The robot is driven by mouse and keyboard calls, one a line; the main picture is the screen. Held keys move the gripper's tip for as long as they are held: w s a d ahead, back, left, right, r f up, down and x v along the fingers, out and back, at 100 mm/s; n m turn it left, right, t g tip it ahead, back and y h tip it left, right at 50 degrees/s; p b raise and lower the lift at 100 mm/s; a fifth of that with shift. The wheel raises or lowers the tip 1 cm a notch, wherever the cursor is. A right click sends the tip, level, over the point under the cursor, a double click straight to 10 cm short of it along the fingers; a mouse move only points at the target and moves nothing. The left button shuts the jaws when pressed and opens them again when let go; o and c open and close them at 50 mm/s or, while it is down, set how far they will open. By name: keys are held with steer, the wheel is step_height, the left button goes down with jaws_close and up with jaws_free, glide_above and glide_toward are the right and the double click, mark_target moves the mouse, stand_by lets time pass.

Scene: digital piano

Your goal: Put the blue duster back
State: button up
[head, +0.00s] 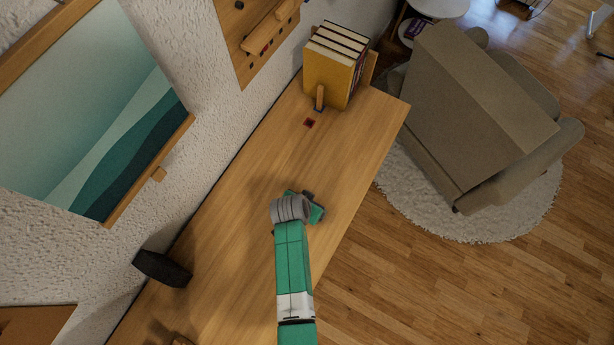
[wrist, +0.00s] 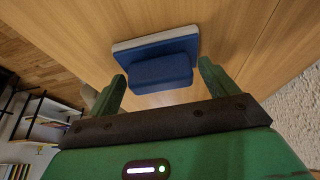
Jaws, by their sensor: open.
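In the wrist view the blue duster (wrist: 160,62) lies on the wooden top, with a blue raised grip and a pale layer along its far edge. My gripper (wrist: 162,70) is open, with its two green fingers spread to the left and right of the duster's grip. I cannot tell whether either finger touches it. In the head view my gripper (head: 306,203) is low over the middle of the wooden top, and the duster is hidden there by my arm.
The long wooden top (head: 245,175) is mostly clear. A black object (head: 162,268) is near the wall. A framed teal panel (head: 95,110) and a wooden board (head: 255,35) hang there. An armchair (head: 480,110) stands right.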

steer(key=p+v, duration=0.1)
steer(key=v, duration=1.1)
steer(key=shift+r+p, duration=0.15)
steer(key=shift+p, duration=0.15)
steer(key=w+r+n+t+y, duration=0.1)
steer(key=w+r+t, duration=0.5)
steer(key=r, duration=0.9)
steer(key=w+r+n+t+y, duration=0.1)
steer(key=w+r+t, duration=0.2)
steer(key=w+r, duration=0.85)
steer(key=s+r+n+t+p, duration=0.1)
steer(key=s+r+t, duration=0.3)
steer(key=r, duration=1.2)
steer(key=s+d+r+n+t+p, duration=0.1)
steer(key=s+r+t, duration=0.3)
steer(key=r, duration=1.2)
steer(key=s+d+r+n+t+p, duration=0.1)
steer(key=s+r+n+t+p, duration=0.1)
steer(key=s+r, duration=0.8)
step_height(320, 180, up, 6)
steer(key=shift+f+t+y+p, duration=0.1)
steer(key=shift+t+y+p, duration=0.2)
steer(key=shift+t+p, duration=0.65)
